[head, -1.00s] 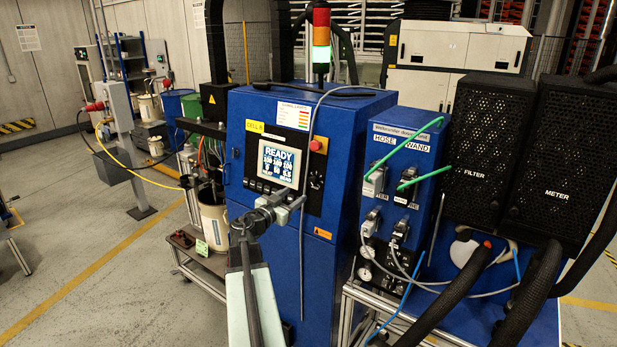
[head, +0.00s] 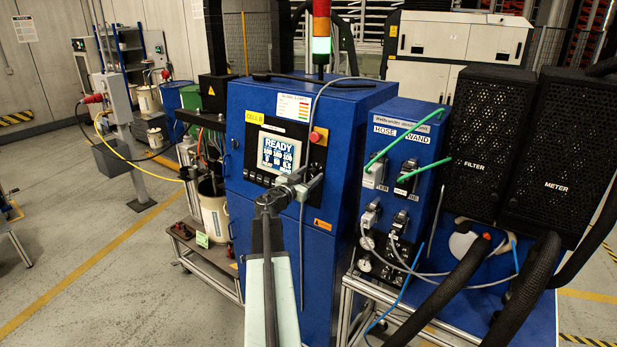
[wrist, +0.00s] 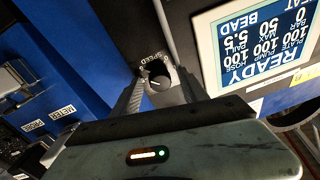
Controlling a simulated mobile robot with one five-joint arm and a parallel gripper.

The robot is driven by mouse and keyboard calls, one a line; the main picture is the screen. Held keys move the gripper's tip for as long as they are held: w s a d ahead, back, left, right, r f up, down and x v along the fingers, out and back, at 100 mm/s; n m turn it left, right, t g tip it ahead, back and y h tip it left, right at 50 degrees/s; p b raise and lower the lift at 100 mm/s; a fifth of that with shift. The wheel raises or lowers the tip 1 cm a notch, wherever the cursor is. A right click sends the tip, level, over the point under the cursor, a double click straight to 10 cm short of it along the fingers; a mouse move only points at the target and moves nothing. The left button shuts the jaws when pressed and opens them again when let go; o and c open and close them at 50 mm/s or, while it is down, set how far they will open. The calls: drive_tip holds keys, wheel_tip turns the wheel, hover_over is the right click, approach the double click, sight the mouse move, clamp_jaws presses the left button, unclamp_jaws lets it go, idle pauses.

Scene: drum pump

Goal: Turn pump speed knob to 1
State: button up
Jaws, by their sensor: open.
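My gripper (wrist: 161,85) is open, with one finger on each side of the knob. I cannot tell whether either finger touches it. In the head view my gripper (head: 300,187) is in front of the panel's lower right and hides the knob. The knob's setting is too small to read.
The READY screen (head: 279,152) is left of my gripper in the head view. A red button (head: 315,137) sits above it. A grey cable (head: 302,230) hangs down the cabinet front close by. The HOSE and WAND unit (head: 405,150) stands to the right.

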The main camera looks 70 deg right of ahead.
clamp_jaws()
drive_tip(key=shift+n, duration=0.4)
